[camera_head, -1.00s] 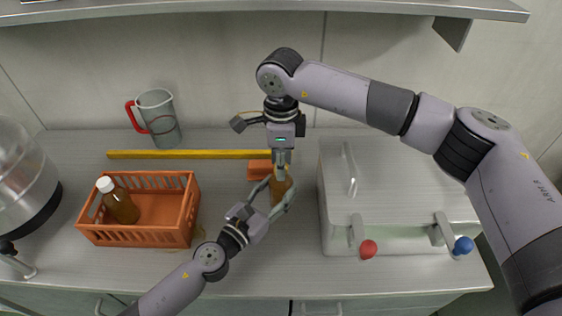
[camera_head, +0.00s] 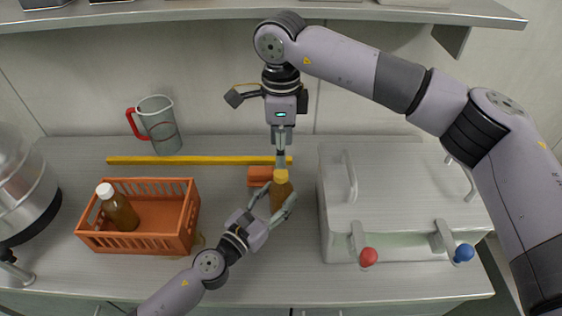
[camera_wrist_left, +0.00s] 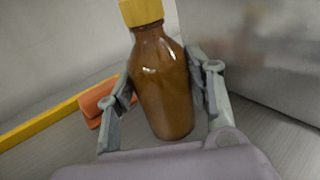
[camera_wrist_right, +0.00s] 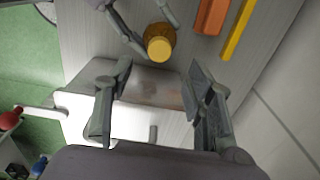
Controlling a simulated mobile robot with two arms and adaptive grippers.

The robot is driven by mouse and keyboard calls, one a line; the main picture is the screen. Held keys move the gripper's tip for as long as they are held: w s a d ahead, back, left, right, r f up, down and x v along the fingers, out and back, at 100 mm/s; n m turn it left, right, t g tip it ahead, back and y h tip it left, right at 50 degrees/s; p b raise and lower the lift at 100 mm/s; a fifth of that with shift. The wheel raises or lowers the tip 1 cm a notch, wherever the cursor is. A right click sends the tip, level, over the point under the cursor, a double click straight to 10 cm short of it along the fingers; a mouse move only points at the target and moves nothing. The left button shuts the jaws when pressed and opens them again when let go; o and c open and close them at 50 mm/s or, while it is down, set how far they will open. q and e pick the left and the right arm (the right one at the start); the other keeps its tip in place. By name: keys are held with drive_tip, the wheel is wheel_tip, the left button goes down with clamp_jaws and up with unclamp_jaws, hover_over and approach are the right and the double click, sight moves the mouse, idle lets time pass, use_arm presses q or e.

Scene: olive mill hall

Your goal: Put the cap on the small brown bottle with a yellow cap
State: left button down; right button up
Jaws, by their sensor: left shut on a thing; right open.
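The small brown bottle (camera_head: 281,196) stands upright on the counter, between the fingers of my left gripper (camera_head: 280,201), which is shut on its body. In the left wrist view the brown bottle (camera_wrist_left: 165,85) carries the yellow cap (camera_wrist_left: 141,12) on its neck, in line with it; the cap's top is cut off by the frame. The yellow cap (camera_head: 281,176) also shows in the head view. My right gripper (camera_head: 281,150) is above the bottle, open and empty. The right wrist view shows the cap (camera_wrist_right: 159,49) from above, beyond the open fingers (camera_wrist_right: 158,78).
An orange block (camera_head: 260,176) lies behind the bottle, near a long yellow bar (camera_head: 180,160). A grey metal box (camera_head: 400,190) with red and blue knobs stands close on the right. An orange crate (camera_head: 140,243) holding a white-capped bottle (camera_head: 119,210) is at left. A jug (camera_head: 160,126) stands behind.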

drive_tip(key=shift+r, duration=2.4)
use_arm(q)
drive_tip(key=c, duration=0.7)
unclamp_jaws()
drive_tip(key=v, duration=1.2)
drive_tip(key=shift+s+f, duration=0.1)
use_arm(e)
drive_tip(key=shift+s+f, duration=0.1)
